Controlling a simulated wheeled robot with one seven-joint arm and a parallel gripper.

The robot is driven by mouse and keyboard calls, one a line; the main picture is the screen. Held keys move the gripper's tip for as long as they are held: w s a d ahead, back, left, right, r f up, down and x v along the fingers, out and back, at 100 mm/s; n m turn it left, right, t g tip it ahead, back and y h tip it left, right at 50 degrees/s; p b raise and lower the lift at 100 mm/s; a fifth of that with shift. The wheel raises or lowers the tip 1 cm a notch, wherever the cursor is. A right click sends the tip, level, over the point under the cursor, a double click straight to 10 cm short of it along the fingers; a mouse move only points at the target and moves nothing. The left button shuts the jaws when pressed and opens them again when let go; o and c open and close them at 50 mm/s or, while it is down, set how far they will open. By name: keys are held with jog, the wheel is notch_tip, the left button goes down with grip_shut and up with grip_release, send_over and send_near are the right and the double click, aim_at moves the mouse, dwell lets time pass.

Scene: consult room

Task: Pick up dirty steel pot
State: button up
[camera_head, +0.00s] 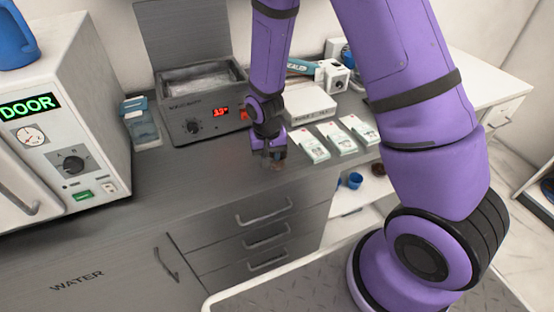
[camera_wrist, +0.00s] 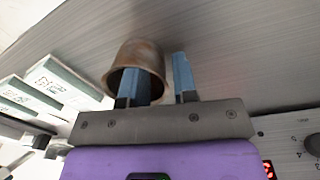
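The dirty steel pot (camera_wrist: 137,57) is small, brownish and stained, with its open mouth facing my wrist camera. My gripper (camera_wrist: 163,78) is open over it. One blue finger overlaps the pot's mouth and looks to be inside it; the other is outside, to the right, so the pot's right wall lies between them. A gap shows between the wall and the right finger. In the head view my gripper (camera_head: 269,152) is low over the grey counter, and the pot (camera_head: 278,164) is mostly hidden behind it, small and dim.
On the counter (camera_head: 200,185) a steel bath unit (camera_head: 190,125) with a red display stands behind my gripper. White-green packets (camera_head: 310,146) lie close to the right. A white sterilizer (camera_head: 60,120) fills the left. The front counter is clear.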

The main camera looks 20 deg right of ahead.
grip_shut()
jog(key=shift+r, duration=0.2)
